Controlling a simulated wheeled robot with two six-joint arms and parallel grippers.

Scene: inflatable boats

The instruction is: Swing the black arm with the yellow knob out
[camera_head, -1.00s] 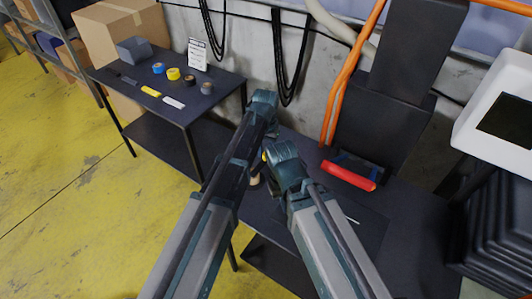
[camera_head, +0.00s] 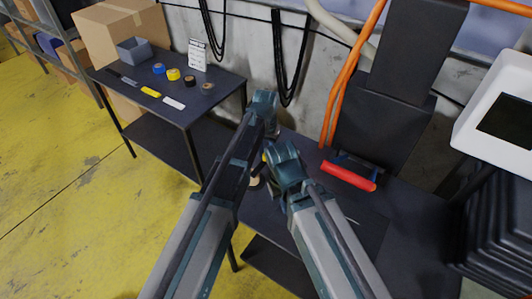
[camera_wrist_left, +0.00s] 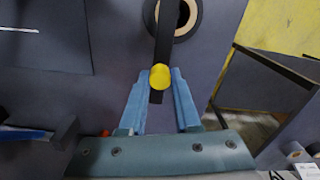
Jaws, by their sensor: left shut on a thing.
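In the left wrist view the yellow knob (camera_wrist_left: 160,77) sits near the free end of the flat black arm (camera_wrist_left: 164,38). The arm runs up the picture, crossing in front of a dark roll with a pale core (camera_wrist_left: 188,17). My left gripper (camera_wrist_left: 160,82) has its blue fingers on both sides of the knob, shut on it. In the head view only a speck of yellow shows between my two arms, and the left fingertips are hidden. My right arm's end (camera_head: 286,160) is close beside the left arm; its fingers cannot be made out.
The dark workbench (camera_head: 410,228) holds a red-handled bar (camera_head: 348,176) at the foot of a black upright panel (camera_head: 380,128). A white screen unit (camera_head: 497,115) is at right. A side table (camera_head: 222,88) with tape rolls is at left. Yellow floor lies open.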

